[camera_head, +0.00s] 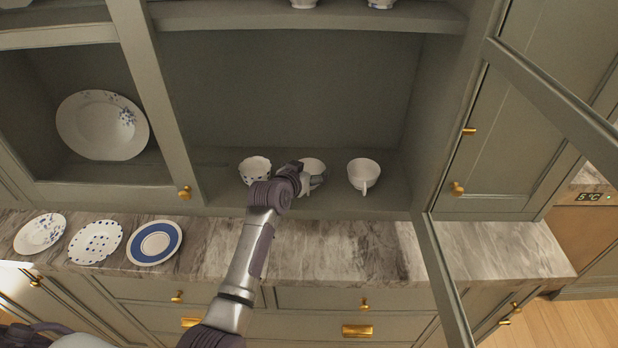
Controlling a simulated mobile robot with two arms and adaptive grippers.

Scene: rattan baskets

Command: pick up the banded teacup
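Three teacups stand in a row on the lower cabinet shelf: a left cup (255,170) with a dark pattern, a middle cup (313,165), and a right cup (364,172), mostly white, with its handle toward me. Bands are too small to make out, so I cannot tell which cup is the banded one. My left gripper (306,180) is at the middle cup and covers its left and front parts. Its fingers overlap the cup in the picture; whether they are closed on it is not clear. My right gripper is not in view.
An open glass-framed door (446,285) stands to the right of the shelf. Three plates, one blue-ringed (154,243), lie on the marble counter (360,251) at left. A large plate (102,126) leans in the left compartment. More dishes sit on the upper shelf (300,17).

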